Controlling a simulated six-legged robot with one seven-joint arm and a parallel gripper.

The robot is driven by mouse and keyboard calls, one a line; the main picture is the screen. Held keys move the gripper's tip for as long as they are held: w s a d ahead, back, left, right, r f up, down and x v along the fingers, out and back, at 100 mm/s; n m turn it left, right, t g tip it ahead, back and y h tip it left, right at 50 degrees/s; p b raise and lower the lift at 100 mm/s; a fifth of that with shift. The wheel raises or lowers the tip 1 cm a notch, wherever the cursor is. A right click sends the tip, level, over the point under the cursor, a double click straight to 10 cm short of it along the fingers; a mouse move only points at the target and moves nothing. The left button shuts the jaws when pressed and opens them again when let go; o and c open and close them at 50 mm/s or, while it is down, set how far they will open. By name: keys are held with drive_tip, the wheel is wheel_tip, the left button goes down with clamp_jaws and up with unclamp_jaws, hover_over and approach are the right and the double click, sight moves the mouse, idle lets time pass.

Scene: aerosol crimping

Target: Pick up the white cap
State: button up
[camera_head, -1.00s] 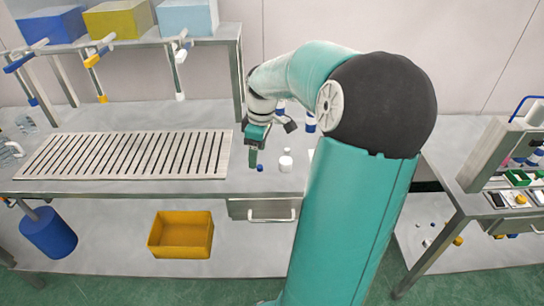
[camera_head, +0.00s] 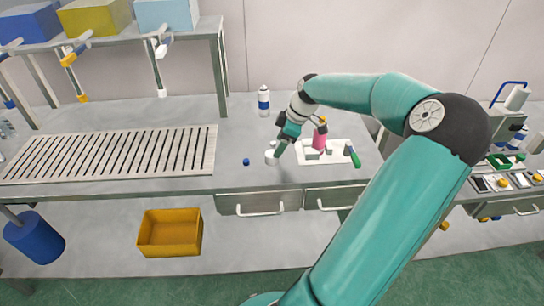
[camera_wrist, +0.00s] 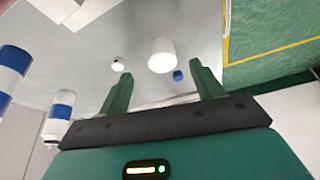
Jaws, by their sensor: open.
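Two small white pieces are near my gripper, and I cannot tell for certain which is the white cap. The larger is a plain white cylinder (camera_head: 271,157) on the table, also in the wrist view (camera_wrist: 162,55). The smaller (camera_wrist: 117,64) lies to its left in the wrist view, near the left fingertip. My gripper (camera_head: 280,150) is low over the table, right beside the larger piece. In the wrist view its open, empty fingers (camera_wrist: 160,75) stand either side of the larger piece, which appears beyond the tips.
A small blue cap (camera_head: 246,162) lies left of the white piece, also in the wrist view (camera_wrist: 178,75). A blue-and-white can (camera_head: 264,102) stands behind. A pink bottle (camera_head: 320,137) stands on a white board (camera_head: 308,157) at right. A slatted grate (camera_head: 110,153) is left.

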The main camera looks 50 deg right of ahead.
sight(272, 158)
drive_tip(key=x, duration=0.6)
drive_tip(key=shift+w+a, duration=0.1)
drive_tip(key=shift+a, duration=0.05)
drive_tip(key=c, duration=1)
